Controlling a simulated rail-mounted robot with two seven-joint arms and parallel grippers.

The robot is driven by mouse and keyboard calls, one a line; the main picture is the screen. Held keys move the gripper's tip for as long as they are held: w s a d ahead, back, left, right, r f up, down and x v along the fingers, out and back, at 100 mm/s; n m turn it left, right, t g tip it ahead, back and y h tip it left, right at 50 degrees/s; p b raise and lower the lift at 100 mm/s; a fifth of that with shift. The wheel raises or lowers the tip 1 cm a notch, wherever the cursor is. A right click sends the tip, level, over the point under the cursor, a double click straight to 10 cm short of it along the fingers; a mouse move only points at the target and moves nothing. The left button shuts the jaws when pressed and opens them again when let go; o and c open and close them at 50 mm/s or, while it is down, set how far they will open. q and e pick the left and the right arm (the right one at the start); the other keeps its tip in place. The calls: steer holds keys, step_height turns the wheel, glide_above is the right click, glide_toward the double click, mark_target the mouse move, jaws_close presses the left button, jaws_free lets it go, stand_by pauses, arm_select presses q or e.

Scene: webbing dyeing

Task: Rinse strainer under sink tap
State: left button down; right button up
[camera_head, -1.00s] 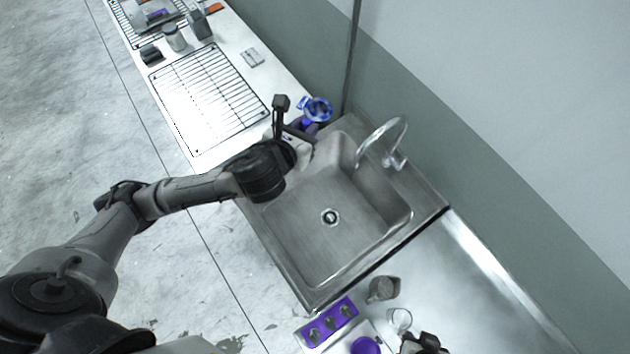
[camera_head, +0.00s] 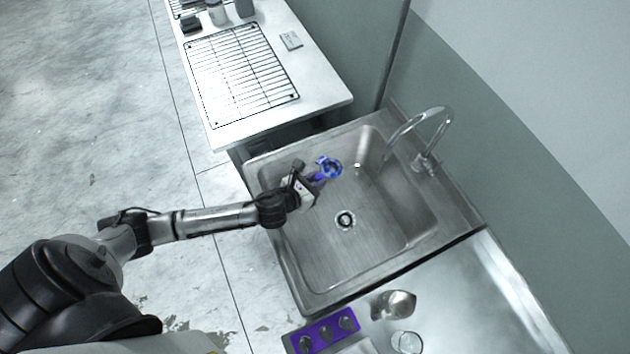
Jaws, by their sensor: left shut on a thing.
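The strainer (camera_head: 329,167) shows as a small blue ring-shaped piece over the left part of the sink basin. My left gripper (camera_head: 313,181) is shut on it near its purple-blue handle end and holds it above the basin, left of the tap. The steel sink (camera_head: 372,238) has a square basin with a round drain. The curved chrome tap (camera_head: 441,112) rises from the sink's back right edge, and its spout end is apart from the strainer. No water stream shows. My right gripper is out of view.
A white table (camera_head: 318,88) with a wire rack (camera_head: 240,75) stands at the back left. A steel counter (camera_head: 470,300) adjoins the sink at the front right, with a metal jug (camera_head: 393,305), a glass (camera_head: 407,342) and a purple tray (camera_head: 321,334). A wall rises behind the tap.

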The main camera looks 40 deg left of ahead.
arm_select(q)
steer(key=w+d+f+b, duration=0.2)
steer(key=w+d+b, duration=0.2)
steer(key=w+d, duration=0.4)
steer(key=d, duration=0.3)
steer(key=shift+f+b, duration=0.35)
steer(key=shift+b, duration=0.05)
stand_by(0.4)
steer(key=shift+s+d, duration=0.1)
steer(key=shift+d, duration=0.05)
stand_by(0.5)
steer(key=shift+s+p, duration=0.1)
steer(key=shift+p, duration=0.2)
steer(key=shift+s+d, duration=0.25)
steer(key=shift+d, duration=0.05)
